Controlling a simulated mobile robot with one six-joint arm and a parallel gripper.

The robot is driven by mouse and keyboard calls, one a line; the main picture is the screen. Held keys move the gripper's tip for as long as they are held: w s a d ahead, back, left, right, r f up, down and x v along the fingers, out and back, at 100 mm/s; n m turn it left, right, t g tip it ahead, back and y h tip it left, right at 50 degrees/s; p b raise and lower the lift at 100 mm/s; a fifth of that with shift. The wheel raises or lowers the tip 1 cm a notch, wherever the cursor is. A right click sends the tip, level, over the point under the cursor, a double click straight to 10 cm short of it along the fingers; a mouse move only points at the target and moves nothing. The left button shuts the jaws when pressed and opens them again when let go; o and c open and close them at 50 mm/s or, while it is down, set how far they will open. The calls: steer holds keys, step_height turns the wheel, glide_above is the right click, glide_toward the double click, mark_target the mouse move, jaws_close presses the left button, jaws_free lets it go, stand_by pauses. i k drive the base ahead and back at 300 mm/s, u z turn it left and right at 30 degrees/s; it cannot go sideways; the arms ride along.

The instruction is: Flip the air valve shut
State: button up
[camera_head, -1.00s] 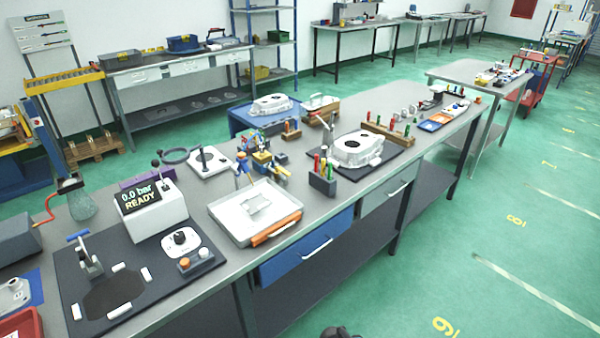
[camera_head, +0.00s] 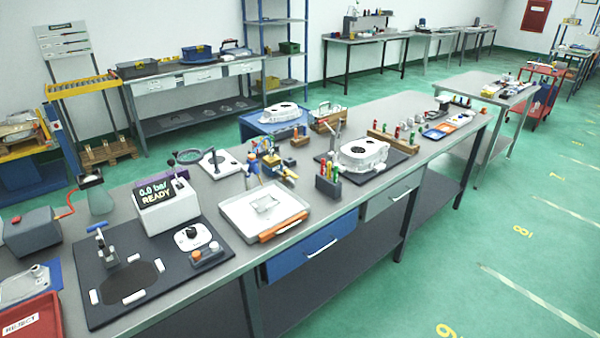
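A light grey box (camera_head: 163,216) with a display reading "0.0 bar READY" (camera_head: 155,190) stands at the back of a dark mat (camera_head: 150,285) on the bench's left part. A small black-knobbed lever (camera_head: 172,164) rises behind the box; its base is hidden. A white plate with a black rotary knob (camera_head: 191,232) lies on the mat to the right of a blue-handled clamp (camera_head: 103,240). I cannot tell which of these is the air valve, or whether it is open or shut. My gripper is not in view.
A white tray with an orange-handled tool (camera_head: 283,227) lies right of the mat. A tool holder (camera_head: 328,187) and a casting (camera_head: 362,155) stand farther right. A red reject bin (camera_head: 30,318) is at lower left. The green floor (camera_head: 420,270) before the bench is clear.

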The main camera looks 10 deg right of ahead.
mark_target(290, 173)
steer(key=u, duration=0.1)
steer(key=i, duration=0.95)
steer(key=z, duration=0.05)
